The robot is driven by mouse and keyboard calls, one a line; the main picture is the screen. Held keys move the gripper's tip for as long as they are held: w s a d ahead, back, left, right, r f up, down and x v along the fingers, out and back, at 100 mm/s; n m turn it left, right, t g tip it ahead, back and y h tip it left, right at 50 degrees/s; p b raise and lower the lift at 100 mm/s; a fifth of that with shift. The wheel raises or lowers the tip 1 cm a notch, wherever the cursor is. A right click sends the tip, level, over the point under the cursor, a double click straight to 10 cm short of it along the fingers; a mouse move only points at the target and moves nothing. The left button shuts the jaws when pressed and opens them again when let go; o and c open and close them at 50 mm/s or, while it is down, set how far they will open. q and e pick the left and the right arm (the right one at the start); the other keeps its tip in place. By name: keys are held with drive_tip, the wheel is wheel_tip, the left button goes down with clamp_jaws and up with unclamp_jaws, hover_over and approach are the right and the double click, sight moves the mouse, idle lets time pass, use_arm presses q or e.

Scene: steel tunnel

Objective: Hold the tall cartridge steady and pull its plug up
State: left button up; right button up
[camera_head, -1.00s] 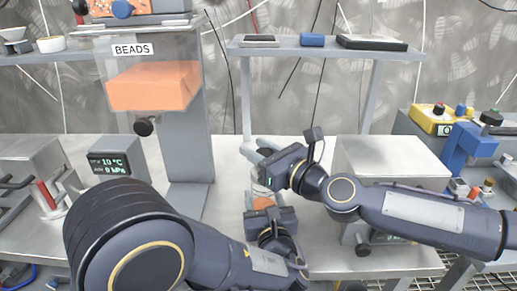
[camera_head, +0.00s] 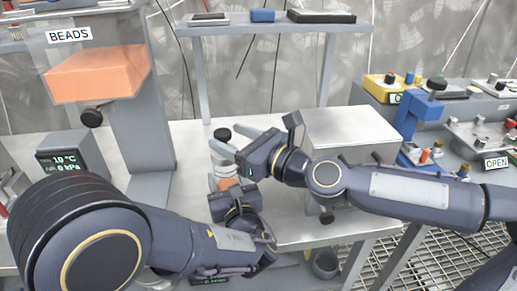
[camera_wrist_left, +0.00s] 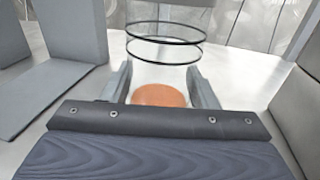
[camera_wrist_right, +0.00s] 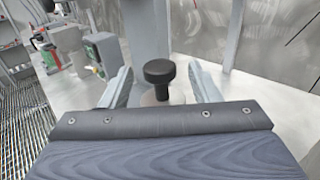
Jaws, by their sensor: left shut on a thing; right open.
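The tall cartridge (camera_wrist_left: 160,95) is a clear upright cylinder with orange contents low inside and two thin black rings higher up. My left gripper (camera_head: 229,184) is shut on its lower part, one finger on each side; the cartridge's orange part (camera_head: 225,185) shows there in the head view. My right gripper (camera_wrist_right: 160,80) is open with a finger on each side of the plug, apart from the knob. The plug's lower end is hidden.
A BEADS hopper (camera_head: 97,75) on a grey column stands at left, beside a small display box (camera_head: 70,155). A metal box (camera_head: 350,130) stands close right of my grippers. A raised shelf (camera_head: 280,27) spans the back. Bare bench top lies behind the cartridge.

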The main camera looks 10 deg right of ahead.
drive_tip(key=v, duration=0.7)
drive_tip(key=shift+s+d, duration=0.1)
drive_tip(key=shift+s, duration=0.05)
use_arm(q)
drive_tip(key=o, duration=1.2)
drive_tip(key=shift+c, duration=0.2)
